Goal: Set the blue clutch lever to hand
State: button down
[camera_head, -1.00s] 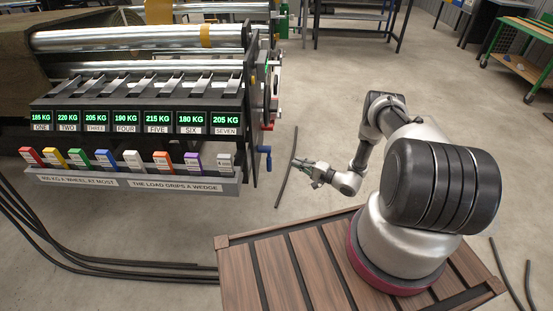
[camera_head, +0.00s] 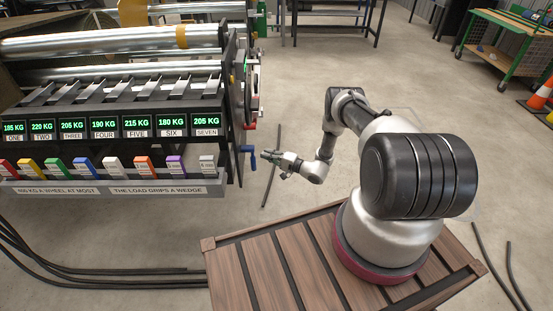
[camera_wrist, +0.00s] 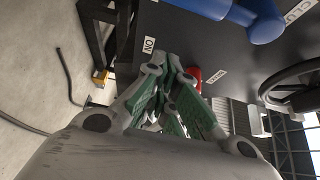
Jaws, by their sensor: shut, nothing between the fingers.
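The blue clutch lever (camera_head: 253,161) sticks out from the right end of the machine in the head view. In the wrist view the blue lever (camera_wrist: 252,20) lies at the top right, beside a white label of which "CLU" can be read. My gripper (camera_head: 269,158) is just right of the lever in the head view, apart from it as far as I can tell. In the wrist view the fingers of my gripper (camera_wrist: 166,68) are shut with nothing between them. They point at the dark end panel, below and left of the lever. The lever's setting cannot be read.
The panel carries an "ON" label (camera_wrist: 149,45), a red part (camera_wrist: 191,75) partly behind my fingers, and a dark handwheel (camera_wrist: 292,82). Coloured wedges (camera_head: 115,166) line the machine's front tray. Cables (camera_head: 90,279) lie on the floor.

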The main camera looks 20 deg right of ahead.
jog(key=shift+s+a, duration=0.25)
jog(key=shift+a, duration=0.35)
jog(key=shift+s+a, duration=0.3)
jog(key=shift+a, duration=0.3)
jog(key=shift+s+a, duration=0.25)
jog(key=shift+a, duration=0.35)
